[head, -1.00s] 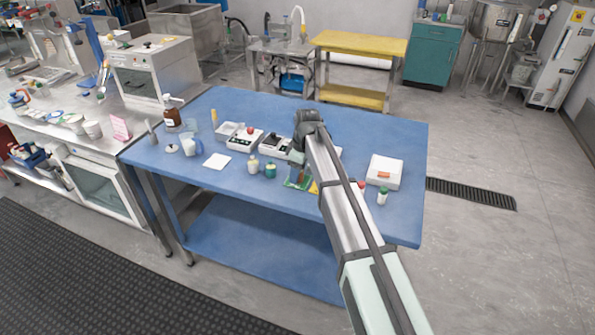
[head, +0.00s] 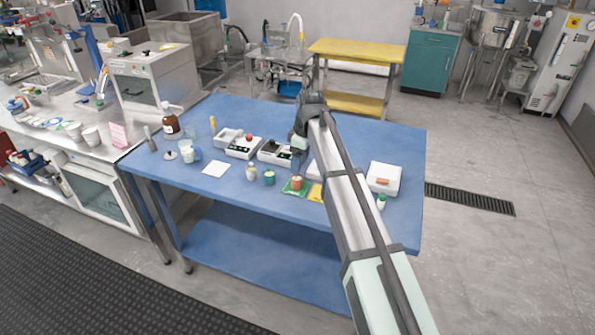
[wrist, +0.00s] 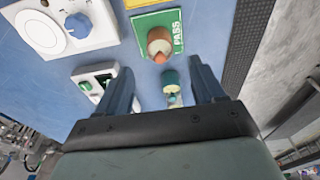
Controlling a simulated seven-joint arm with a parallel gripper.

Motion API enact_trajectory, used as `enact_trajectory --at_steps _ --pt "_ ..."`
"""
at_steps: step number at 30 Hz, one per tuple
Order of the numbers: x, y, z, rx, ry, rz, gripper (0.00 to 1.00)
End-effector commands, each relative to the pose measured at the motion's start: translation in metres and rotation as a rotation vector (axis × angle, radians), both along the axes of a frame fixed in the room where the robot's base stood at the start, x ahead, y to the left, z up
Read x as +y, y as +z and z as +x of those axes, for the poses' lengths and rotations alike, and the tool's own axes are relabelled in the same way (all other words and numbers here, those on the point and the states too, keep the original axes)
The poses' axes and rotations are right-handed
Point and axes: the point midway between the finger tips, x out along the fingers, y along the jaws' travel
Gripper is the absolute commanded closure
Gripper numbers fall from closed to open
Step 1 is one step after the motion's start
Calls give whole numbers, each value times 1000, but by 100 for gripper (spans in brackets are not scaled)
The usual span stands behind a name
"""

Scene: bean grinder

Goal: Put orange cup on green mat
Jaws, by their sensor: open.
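The orange cup (head: 297,183) stands upright on the green mat (head: 287,191), near the table's front side. In the wrist view, the orange-brown cup (wrist: 159,43) is seen from above on the green mat (wrist: 177,18) marked "PASS", within its edges. My gripper (head: 299,146) is above the table, behind and above the cup in the head view. In the wrist view my gripper (wrist: 162,68) has its two fingers wide apart with nothing held between them. The cup is apart from the fingers.
A teal jar (head: 269,177) and a pale jar (head: 251,172) stand left of the mat. A yellow mat (head: 315,193) lies to its right. White devices (head: 242,148) are behind. A white box (head: 384,178) and a green-capped bottle (head: 381,202) stand at right.

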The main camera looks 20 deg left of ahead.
Motion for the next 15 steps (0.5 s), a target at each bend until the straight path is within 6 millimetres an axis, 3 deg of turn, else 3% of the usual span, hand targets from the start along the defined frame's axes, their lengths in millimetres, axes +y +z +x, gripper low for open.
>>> enact_trajectory --at_steps 6,15 --pt "-4 30 0 0 0 0 32" --pt "-6 43 0 0 0 0 32"
